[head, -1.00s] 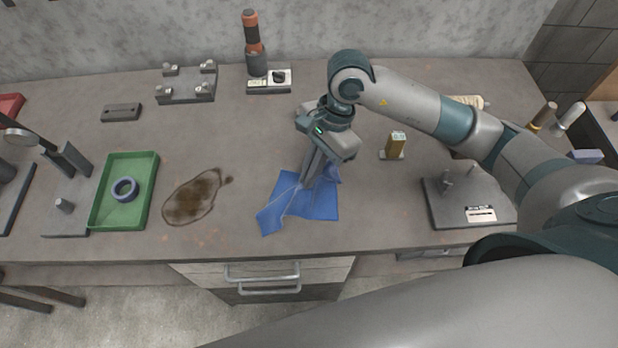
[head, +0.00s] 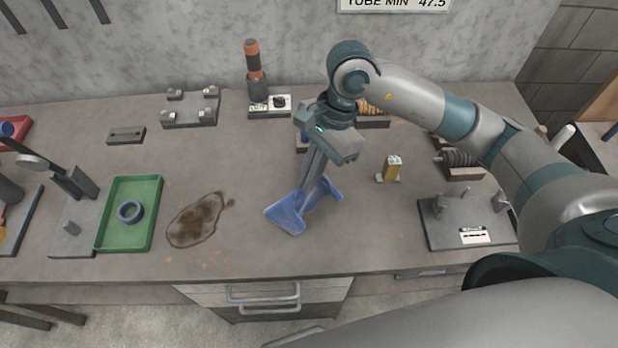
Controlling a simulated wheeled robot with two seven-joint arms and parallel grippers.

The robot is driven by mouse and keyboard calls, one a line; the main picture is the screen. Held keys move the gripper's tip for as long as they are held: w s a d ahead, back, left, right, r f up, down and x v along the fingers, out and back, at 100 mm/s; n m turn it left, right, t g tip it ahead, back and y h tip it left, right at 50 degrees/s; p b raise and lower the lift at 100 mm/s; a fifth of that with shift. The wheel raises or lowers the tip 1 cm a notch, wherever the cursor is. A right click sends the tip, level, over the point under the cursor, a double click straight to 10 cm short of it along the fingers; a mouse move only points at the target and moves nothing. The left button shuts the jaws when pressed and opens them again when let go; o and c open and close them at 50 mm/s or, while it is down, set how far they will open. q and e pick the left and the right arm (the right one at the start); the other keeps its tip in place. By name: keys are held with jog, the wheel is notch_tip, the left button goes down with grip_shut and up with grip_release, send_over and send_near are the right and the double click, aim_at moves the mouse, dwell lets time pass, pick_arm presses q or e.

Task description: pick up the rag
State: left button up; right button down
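The blue rag (head: 289,217) hangs bunched from my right gripper (head: 311,192) in the middle of the head view. My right gripper is shut on the rag, with cloth showing on both sides of its fingers. The rag appears lifted off the bench; whether its lowest corner still touches cannot be told. My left gripper is not in view.
A brown stain (head: 198,220) marks the bench (head: 240,170) left of the rag. A green tray (head: 152,232) holding a ring (head: 130,211) lies further left. A grey plate fixture (head: 468,222) lies at the right.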

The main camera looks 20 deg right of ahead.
notch_tip(320, 180, up, 8)
jog(key=p, duration=0.1)
jog(key=shift+f+p, duration=0.2)
jog(key=shift+p, duration=0.2)
